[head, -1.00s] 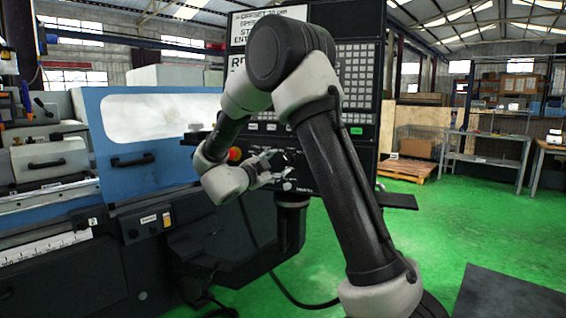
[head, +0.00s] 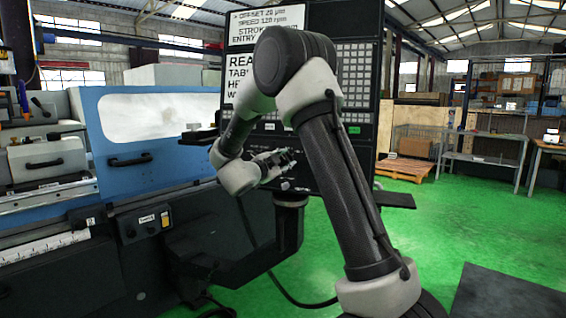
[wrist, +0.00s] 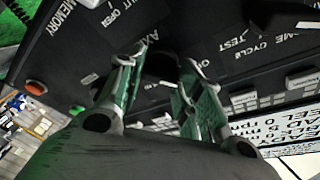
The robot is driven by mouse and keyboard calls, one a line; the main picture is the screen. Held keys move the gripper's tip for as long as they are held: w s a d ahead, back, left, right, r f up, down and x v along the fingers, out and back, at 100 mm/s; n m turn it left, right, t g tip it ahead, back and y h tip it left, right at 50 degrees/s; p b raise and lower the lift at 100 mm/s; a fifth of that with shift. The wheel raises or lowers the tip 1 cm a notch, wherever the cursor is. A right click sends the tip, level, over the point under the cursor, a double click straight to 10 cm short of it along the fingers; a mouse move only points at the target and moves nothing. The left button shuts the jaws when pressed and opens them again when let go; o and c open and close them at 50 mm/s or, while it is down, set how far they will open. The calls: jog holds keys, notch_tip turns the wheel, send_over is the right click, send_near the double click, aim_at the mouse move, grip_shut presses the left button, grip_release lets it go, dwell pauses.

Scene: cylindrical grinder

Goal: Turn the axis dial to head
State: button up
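The axis dial (wrist: 161,66) is a dark round knob on the black control panel, beside a partly covered label starting "AX" in the wrist view. My gripper (wrist: 165,62) has its two greenish fingers on either side of the dial, apart from each other. I cannot tell whether the fingertips touch it. Which position the dial points to is hidden. In the head view, my gripper (head: 285,160) is at the lower part of the control panel (head: 361,105), and the dial cannot be made out there.
A red button (wrist: 36,87) is at the left in the wrist view, with labels and pale keys around. The panel's screen (head: 245,70) is partly covered by my arm. The blue grinder (head: 150,160) stands left; green floor is open to the right.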

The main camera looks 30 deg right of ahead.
jog(key=shift+m, duration=0.3)
jog(key=m+g, duration=0.1)
jog(key=m, duration=0.2)
jog(key=shift+m, duration=0.4)
jog(key=m+y, duration=0.1)
jog(key=m, duration=0.2)
jog(key=shift+r+m+g, duration=0.1)
jog(key=shift+m+g, duration=0.2)
jog(key=shift+g, duration=0.1)
jog(key=m+y, duration=0.1)
jog(key=m, duration=0.3)
jog(key=shift+r, duration=0.1)
jog(key=shift+m+y, duration=0.7)
jog(key=shift+m, duration=1.1)
jog(key=o, duration=1)
jog(key=shift+o, duration=0.2)
jog(key=shift+r, duration=0.1)
